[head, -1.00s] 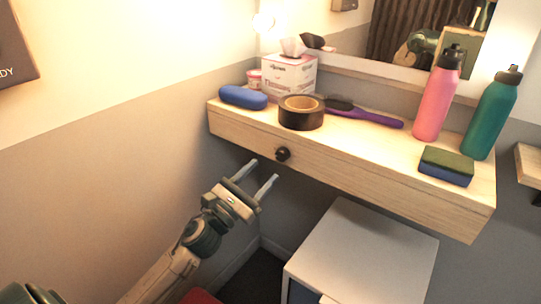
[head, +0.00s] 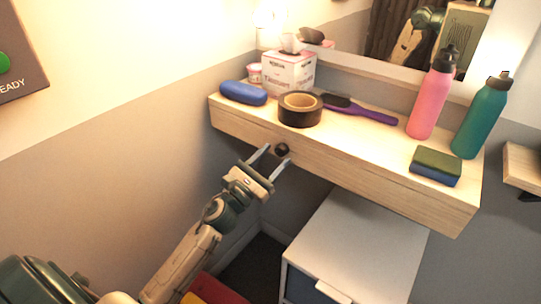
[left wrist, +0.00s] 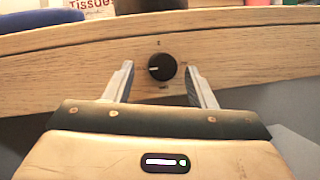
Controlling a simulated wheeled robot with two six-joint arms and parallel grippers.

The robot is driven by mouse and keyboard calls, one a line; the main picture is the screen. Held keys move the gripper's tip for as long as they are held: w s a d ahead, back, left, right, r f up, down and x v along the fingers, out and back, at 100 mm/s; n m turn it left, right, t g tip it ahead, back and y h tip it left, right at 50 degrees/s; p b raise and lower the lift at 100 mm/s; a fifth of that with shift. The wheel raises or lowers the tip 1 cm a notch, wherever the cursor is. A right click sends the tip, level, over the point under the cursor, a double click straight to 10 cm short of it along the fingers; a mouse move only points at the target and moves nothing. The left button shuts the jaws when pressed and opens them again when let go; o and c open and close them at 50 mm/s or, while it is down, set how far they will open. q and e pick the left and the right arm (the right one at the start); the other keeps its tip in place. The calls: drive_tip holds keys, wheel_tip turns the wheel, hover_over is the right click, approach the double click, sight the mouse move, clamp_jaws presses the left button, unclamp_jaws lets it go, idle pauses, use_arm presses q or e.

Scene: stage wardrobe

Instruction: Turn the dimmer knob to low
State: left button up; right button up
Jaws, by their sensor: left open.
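The black round dimmer knob (head: 282,149) sits on the wooden front face of the wall shelf. It also shows in the left wrist view (left wrist: 162,67), where a white pointer line on it points left. Small marks are printed around it, too small to read. My left gripper (head: 273,159) is open just in front of the knob. In the left wrist view my left gripper (left wrist: 160,82) has one finger on each side of the knob, with gaps, not closed on it. My right gripper is not in view.
The wooden shelf (head: 350,165) holds a blue case (head: 243,93), black tape roll (head: 300,118), tissue box (head: 289,76), purple brush (head: 362,113), sponge (head: 435,167), pink bottle (head: 431,98) and green bottle (head: 481,118). A white cabinet (head: 365,245) stands below.

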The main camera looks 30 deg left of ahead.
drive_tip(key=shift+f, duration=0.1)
use_arm(q)
drive_tip(key=shift+d, duration=0.15)
drive_tip(key=c, duration=1)
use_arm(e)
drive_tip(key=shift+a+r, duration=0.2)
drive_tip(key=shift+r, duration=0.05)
use_arm(q)
drive_tip(key=shift+n+y, duration=0.4)
